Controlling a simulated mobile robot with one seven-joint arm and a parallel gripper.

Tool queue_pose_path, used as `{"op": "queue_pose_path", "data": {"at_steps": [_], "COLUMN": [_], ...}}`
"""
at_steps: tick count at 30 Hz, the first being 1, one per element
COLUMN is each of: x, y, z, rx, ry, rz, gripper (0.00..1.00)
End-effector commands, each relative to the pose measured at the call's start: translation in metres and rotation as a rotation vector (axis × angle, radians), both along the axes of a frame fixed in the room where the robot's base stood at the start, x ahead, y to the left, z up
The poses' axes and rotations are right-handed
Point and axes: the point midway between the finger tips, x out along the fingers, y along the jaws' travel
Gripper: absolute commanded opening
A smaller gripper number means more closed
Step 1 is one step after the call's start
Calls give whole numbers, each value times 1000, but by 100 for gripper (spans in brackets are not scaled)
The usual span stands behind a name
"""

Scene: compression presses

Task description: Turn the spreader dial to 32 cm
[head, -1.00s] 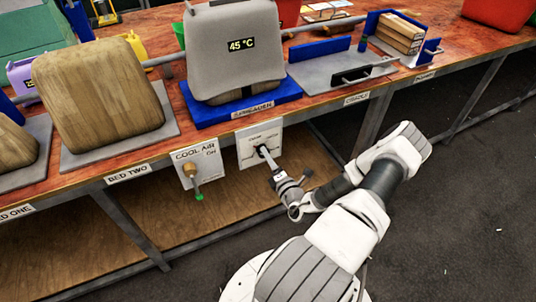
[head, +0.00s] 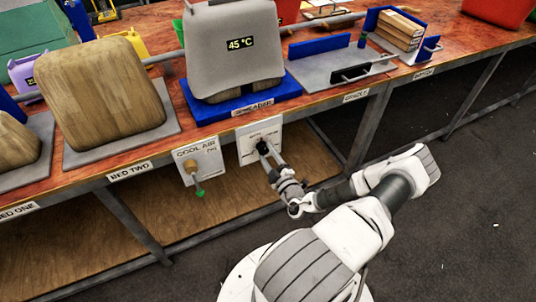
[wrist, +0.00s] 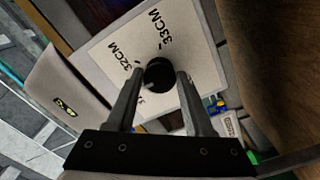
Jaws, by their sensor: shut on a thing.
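The spreader dial's black knob (wrist: 157,72) sits on a white plate (wrist: 100,47) marked 33CM and 32CM in the wrist view. A third mark is partly hidden by a finger. A small light mark shows on the knob's lower left edge, but I cannot tell exactly which mark it faces. My gripper (wrist: 161,77) is shut on the knob, one finger on each side. In the head view my gripper (head: 267,153) reaches the white plate (head: 246,157) under the SPREADER label (head: 253,108). The plate's writing is too small to read there.
A grey block with a 45 °C display (head: 240,44) stands on a blue base (head: 212,115) above the dial. Floor to the right is clear.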

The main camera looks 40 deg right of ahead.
Motion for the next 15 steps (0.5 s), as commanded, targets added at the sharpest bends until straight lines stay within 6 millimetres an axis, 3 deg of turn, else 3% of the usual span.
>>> {"op": "queue_pose_path", "data": {"at_steps": [15], "x": [1], "y": [2], "z": [-1], "rx": [465], "ry": [-113], "rz": [0], "gripper": [0]}}
